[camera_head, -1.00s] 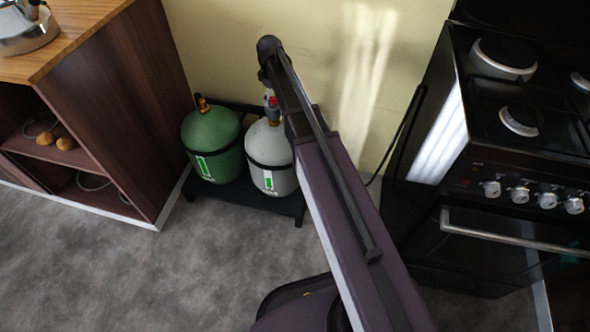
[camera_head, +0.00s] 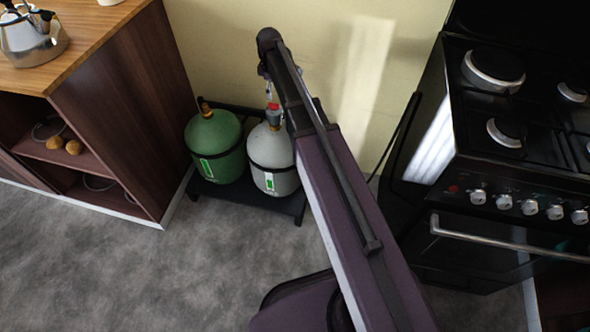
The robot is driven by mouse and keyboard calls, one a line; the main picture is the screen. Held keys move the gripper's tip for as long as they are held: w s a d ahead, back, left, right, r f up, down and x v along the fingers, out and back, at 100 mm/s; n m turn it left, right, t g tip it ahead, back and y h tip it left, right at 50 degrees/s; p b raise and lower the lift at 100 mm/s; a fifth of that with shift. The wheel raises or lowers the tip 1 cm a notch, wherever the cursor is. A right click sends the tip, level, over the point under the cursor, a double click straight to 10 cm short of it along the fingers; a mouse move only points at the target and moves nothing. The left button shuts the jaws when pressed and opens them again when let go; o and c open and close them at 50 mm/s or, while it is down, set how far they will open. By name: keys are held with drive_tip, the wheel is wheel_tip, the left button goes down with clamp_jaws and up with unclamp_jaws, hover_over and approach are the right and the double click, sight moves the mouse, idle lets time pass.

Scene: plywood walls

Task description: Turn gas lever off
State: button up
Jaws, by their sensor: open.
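A green gas bottle (camera_head: 214,143) and a light grey gas bottle (camera_head: 271,149) stand upright side by side on a low black stand against the wall. A small red part (camera_head: 272,106) shows at the grey bottle's top; it may be the gas lever, but it is too small to tell its setting. The green bottle has a brass-coloured valve (camera_head: 205,108). My arm reaches up from the bottom, its far joint above the grey bottle.
A black stove (camera_head: 500,160) with knobs and an oven handle stands on the right. A wooden cabinet (camera_head: 130,110) bearing a kettle (camera_head: 32,38) stands on the left. The black stand (camera_head: 299,206) sits between them. The grey floor in front is clear.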

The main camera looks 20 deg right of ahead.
sight(274, 104)
drive_tip(key=shift+r+p, duration=3.55)
drive_tip(key=shift+r, duration=0.35)
drive_tip(key=s+f+m+b, duration=1.2)
drive_tip(key=s+f+b, duration=1)
drive_tip(key=s, duration=0.4)
drive_tip(key=shift+d+f+b, duration=0.15)
drive_tip(key=shift+f+b, duration=0.15)
drive_tip(key=shift+s, duration=0.1)
wheel_tip(274, 104, up, 38)
drive_tip(key=p, duration=3.8)
